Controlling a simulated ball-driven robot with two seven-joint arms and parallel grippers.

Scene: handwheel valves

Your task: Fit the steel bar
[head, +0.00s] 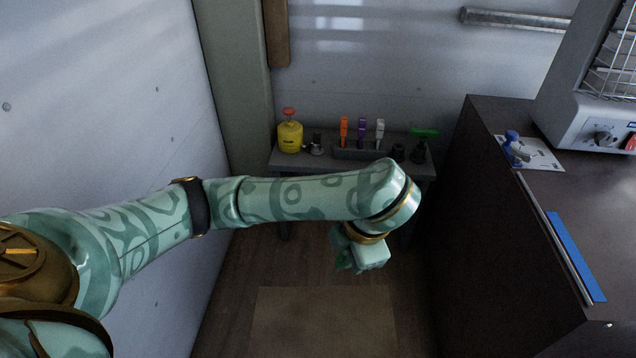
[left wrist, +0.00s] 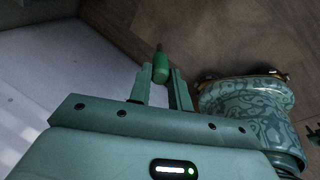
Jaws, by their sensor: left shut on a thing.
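My left gripper (head: 345,262) hangs below the wrist in front of the low bench, above the floor. In the left wrist view its two fingers (left wrist: 162,88) are shut on a green cylinder (left wrist: 160,67) with a thin, dull rod at its far end. In the head view the held thing is mostly hidden by the hand. I cannot tell whether it is part of the steel bar. A long pale metal strip (head: 553,237) lies along the left edge of the dark counter; I cannot tell whether it is the steel bar. My right gripper is not in view.
The low bench (head: 350,168) carries a yellow can (head: 290,137), a holder (head: 362,153) with orange, purple and white handles, and a green-handled piece (head: 424,133). The dark counter (head: 590,200) holds a blue strip (head: 575,257) and a grey appliance (head: 590,120). A brown mat (head: 323,320) lies on the floor.

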